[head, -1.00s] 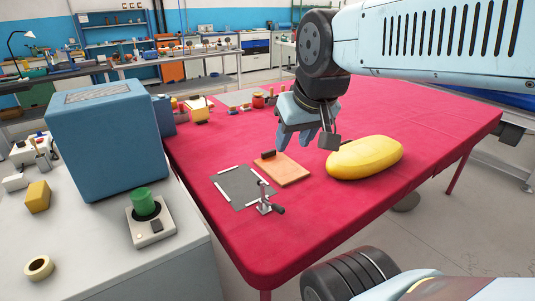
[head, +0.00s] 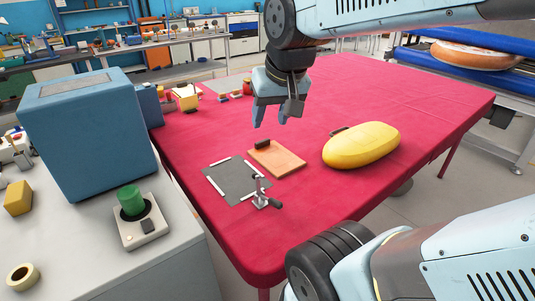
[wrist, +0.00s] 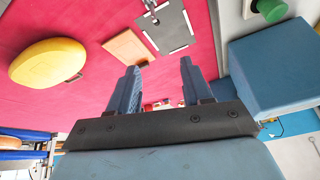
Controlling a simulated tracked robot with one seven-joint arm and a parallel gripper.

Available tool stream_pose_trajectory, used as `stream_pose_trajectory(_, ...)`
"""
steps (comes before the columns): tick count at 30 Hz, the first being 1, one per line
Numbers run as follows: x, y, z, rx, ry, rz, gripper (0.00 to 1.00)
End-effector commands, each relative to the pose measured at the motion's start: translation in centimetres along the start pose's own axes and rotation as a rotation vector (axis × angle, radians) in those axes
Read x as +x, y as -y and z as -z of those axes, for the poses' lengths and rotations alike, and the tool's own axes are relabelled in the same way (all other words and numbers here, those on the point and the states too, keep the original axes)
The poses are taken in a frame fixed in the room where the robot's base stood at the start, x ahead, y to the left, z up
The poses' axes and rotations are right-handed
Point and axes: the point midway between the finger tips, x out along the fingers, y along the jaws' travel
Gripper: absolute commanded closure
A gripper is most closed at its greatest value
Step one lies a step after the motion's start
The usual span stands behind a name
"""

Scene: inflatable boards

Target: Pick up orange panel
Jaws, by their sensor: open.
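The orange panel (head: 280,160) lies flat on the red table, with a dark block-like handle (head: 263,144) at its far left edge. The panel (wrist: 126,47) also shows in the wrist view, upper left of the fingers. My gripper (head: 270,119) is above the table, beyond the panel and apart from it. Its two blue fingers are spread in the wrist view (wrist: 158,92), with nothing between them.
A yellow inflatable-looking object (head: 361,145) lies right of the panel. A grey mat with white strips (head: 230,181) and a small metal clamp (head: 262,193) lie left and in front. A blue box (head: 88,125) and green button (head: 131,200) stand on the left bench.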

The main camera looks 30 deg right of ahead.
Motion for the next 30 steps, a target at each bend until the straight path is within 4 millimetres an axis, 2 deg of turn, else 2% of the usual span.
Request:
stream_pose_trajectory(3,2.2,-0.4,2.1,0.092,0.058,-0.013,0.51)
stream_pose_trajectory(12,8.3,-1.4,6.6,0.332,0.166,-0.112,0.51)
stream_pose_trajectory(21,15.4,-2.0,10.0,0.538,0.214,-0.284,0.51)
stream_pose_trajectory(30,22.3,-2.4,12.6,0.706,0.168,-0.497,0.51)
